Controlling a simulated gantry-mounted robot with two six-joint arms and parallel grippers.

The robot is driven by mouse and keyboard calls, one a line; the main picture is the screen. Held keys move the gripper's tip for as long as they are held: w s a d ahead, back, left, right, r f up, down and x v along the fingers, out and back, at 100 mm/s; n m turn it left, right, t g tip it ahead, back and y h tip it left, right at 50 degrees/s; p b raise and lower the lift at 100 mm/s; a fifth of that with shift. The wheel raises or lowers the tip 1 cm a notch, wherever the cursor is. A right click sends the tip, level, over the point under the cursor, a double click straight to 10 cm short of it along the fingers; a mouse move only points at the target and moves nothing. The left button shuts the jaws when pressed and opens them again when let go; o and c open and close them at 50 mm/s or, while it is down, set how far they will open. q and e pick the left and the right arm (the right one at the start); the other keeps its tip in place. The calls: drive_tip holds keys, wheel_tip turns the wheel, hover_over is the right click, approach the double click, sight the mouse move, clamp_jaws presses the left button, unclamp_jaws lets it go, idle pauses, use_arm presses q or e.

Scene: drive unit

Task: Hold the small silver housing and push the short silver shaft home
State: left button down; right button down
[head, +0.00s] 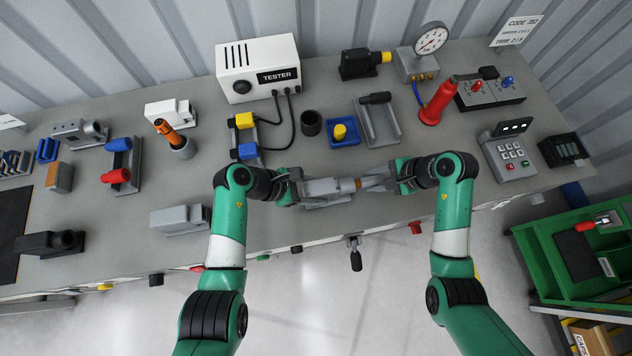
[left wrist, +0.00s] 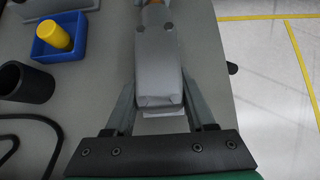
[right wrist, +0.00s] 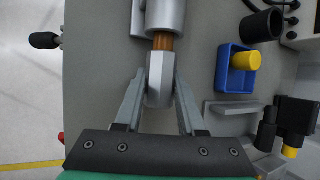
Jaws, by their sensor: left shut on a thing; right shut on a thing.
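The small silver housing (head: 326,187) lies near the front edge of the bench. My left gripper (head: 297,188) is shut on its left end; the left wrist view shows the grey housing (left wrist: 158,65) between the two fingers. The short silver shaft (right wrist: 159,82) has a faceted silver end and a copper-coloured section (right wrist: 163,42). My right gripper (head: 380,180) is shut on the silver end. The shaft lines up with the housing's round mouth (right wrist: 165,14), its inner tip hidden there, and the copper section still shows between them.
A blue tray with a yellow cap (head: 341,132), a dark cup (head: 310,123) and a grey bracket (head: 378,125) stand behind the grippers. Another silver housing (head: 180,219) sits to the left. A red bottle (head: 437,103) stands behind my right arm. The bench's front edge is close.

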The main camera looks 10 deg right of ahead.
use_arm(q)
drive_tip(key=shift+f, duration=0.1)
use_arm(e)
drive_tip(key=shift+a, duration=0.65)
drive_tip(key=shift+a, duration=0.15)
drive_tip(key=shift+d, duration=0.2)
drive_tip(key=shift+d, duration=2.35)
drive_tip(key=shift+a, duration=0.3)
drive_tip(key=shift+a, duration=0.4)
drive_tip(key=shift+a, duration=1.7)
